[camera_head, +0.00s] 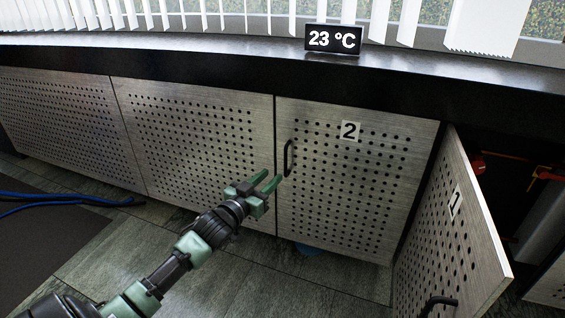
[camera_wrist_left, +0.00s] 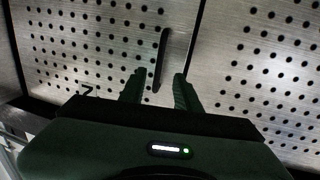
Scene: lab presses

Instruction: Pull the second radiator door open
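The second radiator door (camera_head: 350,190) is a perforated grey panel labelled 2, closed flush in the cabinet front. Its black vertical handle (camera_head: 288,158) sits near its left edge. My left gripper (camera_head: 268,181) is open, just left of the handle in the head view. In the left wrist view the handle (camera_wrist_left: 161,60) lies in front of the two green fingers (camera_wrist_left: 155,88), lined up with the gap between them. I cannot tell whether the fingers reach around it. My right gripper is not in view.
Door 1 (camera_head: 445,235) stands swung open at the right, with its handle (camera_head: 440,303) low and a dark recess with pipes behind it. A 23 °C display (camera_head: 333,39) stands on the black sill (camera_head: 200,50). Blue cables (camera_head: 70,200) lie on the floor at left.

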